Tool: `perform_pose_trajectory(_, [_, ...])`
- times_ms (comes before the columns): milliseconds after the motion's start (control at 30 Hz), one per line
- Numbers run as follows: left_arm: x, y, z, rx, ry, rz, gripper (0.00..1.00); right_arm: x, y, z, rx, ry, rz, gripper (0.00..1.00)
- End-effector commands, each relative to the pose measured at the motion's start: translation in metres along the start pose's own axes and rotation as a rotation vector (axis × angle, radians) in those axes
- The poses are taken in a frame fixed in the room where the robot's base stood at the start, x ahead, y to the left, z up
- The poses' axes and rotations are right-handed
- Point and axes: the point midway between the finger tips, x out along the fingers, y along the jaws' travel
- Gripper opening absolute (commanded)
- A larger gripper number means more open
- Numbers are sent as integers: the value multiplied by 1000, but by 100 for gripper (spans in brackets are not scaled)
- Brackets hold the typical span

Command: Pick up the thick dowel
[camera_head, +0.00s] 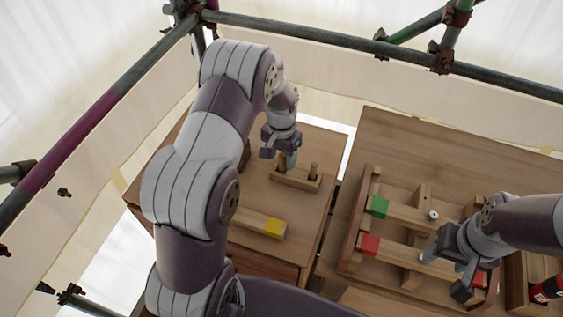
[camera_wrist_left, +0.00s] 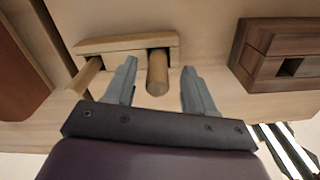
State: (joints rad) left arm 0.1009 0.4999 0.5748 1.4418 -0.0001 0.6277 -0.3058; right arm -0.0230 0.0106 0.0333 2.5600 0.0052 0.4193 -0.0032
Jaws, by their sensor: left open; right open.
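A small wooden rack (camera_head: 294,180) stands on the left table with upright dowels in it. In the left wrist view the thick dowel (camera_wrist_left: 157,75) stands in the rack (camera_wrist_left: 120,45), between the two fingers of my left gripper (camera_wrist_left: 158,88), with a visible gap on each side. A thinner dowel (camera_wrist_left: 86,75) stands at the other end, outside the fingers; it also shows in the head view (camera_head: 313,171). My left gripper (camera_head: 285,158) is open over the rack and partly hides the thick dowel in the head view. My right gripper (camera_head: 446,272) is open over the right tray.
A wooden bar with a yellow end (camera_head: 274,227) lies in front of the rack. The right tray (camera_head: 350,235) holds bars with a green end (camera_head: 377,206) and a red end (camera_head: 369,244). A dark wooden block (camera_wrist_left: 262,60) stands beside the rack. Scaffold poles surround the tables.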

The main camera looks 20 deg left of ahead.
Motion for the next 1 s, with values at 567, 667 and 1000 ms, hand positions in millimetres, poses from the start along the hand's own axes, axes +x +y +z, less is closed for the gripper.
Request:
perform_pose_trajectory(567, [19, 0, -1, 0, 3, -1, 0, -3, 0, 0, 0, 0, 0, 56])
perform_pose_trajectory(667, [19, 0, -1, 0, 3, -1, 0, -3, 0, 0, 0, 0, 0, 56])
perform_pose_trajectory(1000, [2, 0, -2, 0, 6, -2, 0, 2, 0, 0, 0, 0, 0, 56])
